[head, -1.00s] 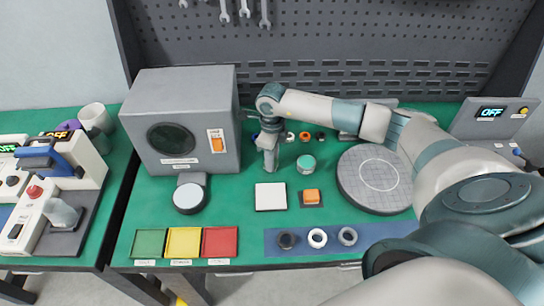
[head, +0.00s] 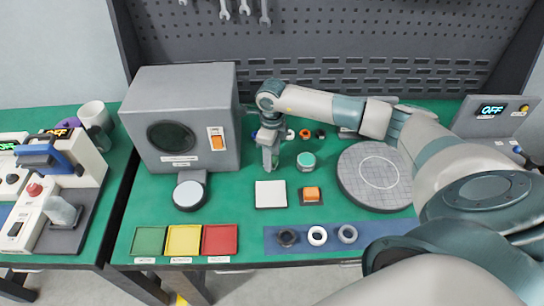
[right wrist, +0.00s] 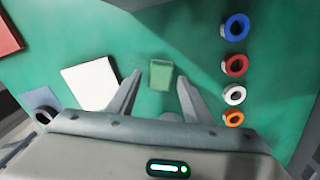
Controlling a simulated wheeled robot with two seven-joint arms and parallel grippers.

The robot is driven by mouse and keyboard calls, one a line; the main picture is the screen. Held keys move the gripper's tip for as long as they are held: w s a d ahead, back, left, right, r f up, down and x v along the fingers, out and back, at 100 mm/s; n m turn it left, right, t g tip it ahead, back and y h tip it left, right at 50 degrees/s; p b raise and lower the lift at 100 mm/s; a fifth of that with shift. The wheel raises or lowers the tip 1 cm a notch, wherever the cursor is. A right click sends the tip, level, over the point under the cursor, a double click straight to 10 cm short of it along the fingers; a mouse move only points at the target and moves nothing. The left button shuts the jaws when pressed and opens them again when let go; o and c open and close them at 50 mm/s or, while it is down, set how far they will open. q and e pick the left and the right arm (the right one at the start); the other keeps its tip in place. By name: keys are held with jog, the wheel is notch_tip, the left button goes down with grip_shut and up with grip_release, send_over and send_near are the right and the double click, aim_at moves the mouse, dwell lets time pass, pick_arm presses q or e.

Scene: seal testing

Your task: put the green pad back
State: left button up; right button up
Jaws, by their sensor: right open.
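The green pad (right wrist: 161,75) is a small green block, seen in the right wrist view between and just beyond the fingertips. My right gripper (right wrist: 160,85) is open, with a finger on each side of the view of the pad and no visible contact. In the head view my right gripper (head: 270,168) points down over the green worktop, between the grey box and the green-lidded jar, and mostly hides the pad. A green tray (head: 148,241) lies at the front left of the worktop. My left gripper is not in view.
A yellow tray (head: 184,240) and a red tray (head: 220,239) lie beside the green one. A white plate (head: 270,194), an orange switch (head: 311,195) and a green-lidded jar (head: 306,161) are near the gripper. The grey box (head: 185,120) stands left; a round disc (head: 375,175) lies right.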

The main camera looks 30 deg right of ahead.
notch_tip(320, 180, up, 11)
jog(key=b, duration=0.3)
jog(key=shift+r, duration=0.2)
dwell(0.4)
